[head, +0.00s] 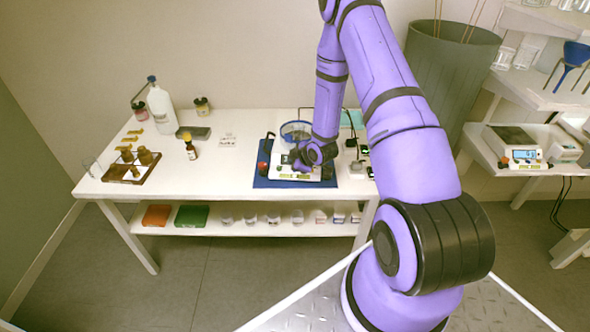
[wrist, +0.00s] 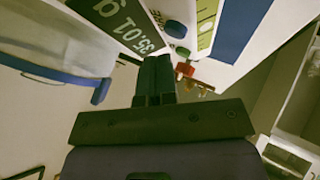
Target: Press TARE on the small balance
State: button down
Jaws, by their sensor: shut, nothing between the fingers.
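The small balance (head: 283,174) is a white unit on a blue mat (head: 262,181) on the white table. Its dark display (wrist: 118,22) reads 35.01 g in the wrist view.
A blue-rimmed bowl (head: 295,131) stands behind the balance. Small dark items stand to its right. A brown bottle (head: 190,150), a white jug (head: 161,108) and a wooden tray (head: 133,175) are at left. Another balance (head: 512,148) stands on the right shelf.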

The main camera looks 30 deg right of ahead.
jog(key=shift+f, duration=0.15)
jog(key=shift+f, duration=0.3)
jog(key=shift+f, duration=0.35)
dwell(0.9)
dwell(0.3)
jog(key=shift+r, duration=0.8)
jog(key=shift+r, duration=2.5)
jog(key=shift+r, duration=0.1)
